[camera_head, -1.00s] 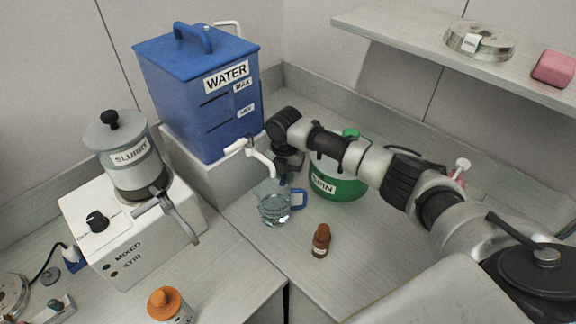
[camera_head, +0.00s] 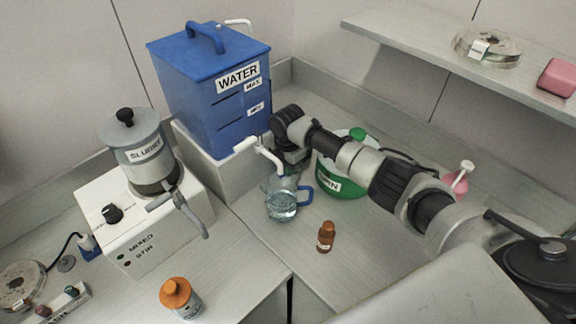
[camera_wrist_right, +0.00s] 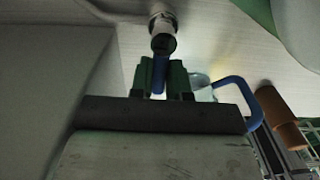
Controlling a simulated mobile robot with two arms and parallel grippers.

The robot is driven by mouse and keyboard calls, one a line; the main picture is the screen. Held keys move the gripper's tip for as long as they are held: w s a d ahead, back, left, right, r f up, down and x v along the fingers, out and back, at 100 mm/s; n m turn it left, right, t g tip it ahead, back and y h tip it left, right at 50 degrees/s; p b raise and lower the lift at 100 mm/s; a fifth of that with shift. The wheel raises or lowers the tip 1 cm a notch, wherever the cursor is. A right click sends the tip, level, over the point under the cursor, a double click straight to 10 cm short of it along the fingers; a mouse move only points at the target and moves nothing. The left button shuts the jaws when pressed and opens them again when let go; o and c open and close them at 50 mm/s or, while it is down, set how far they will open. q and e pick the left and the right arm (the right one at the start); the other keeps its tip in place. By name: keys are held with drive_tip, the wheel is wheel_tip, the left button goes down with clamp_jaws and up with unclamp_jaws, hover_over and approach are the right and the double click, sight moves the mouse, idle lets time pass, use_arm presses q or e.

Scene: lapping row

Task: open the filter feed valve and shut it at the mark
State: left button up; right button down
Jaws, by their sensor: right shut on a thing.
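The blue WATER tank (camera_head: 205,105) stands on a raised block at the back. Its white tap pipe (camera_head: 264,152) curves down at the front. A clear jug (camera_head: 282,206) with a blue handle stands below the pipe and holds clear liquid; I cannot read any mark on it. My right gripper (camera_wrist_right: 160,66) is shut on a blue lever (camera_wrist_right: 159,78) just below the dark-ended white pipe (camera_wrist_right: 162,28) in the right wrist view. My left gripper is not in view.
A green-and-white SPIN container (camera_head: 345,185) stands close behind my right arm. The SLURRY vessel (camera_head: 140,150) sits on a white box at left. An orange-capped bottle (camera_head: 178,295) stands in front. A shelf (camera_head: 420,45) overhangs at right.

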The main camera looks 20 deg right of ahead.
drive_tip(key=shift+w+r, duration=0.1)
drive_tip(key=shift+r, duration=0.05)
drive_tip(key=c, duration=1.1)
unclamp_jaws()
wheel_tip(320, 180, up, 11)
drive_tip(key=shift+f+b, duration=0.15)
drive_tip(key=shift+b, duration=0.4)
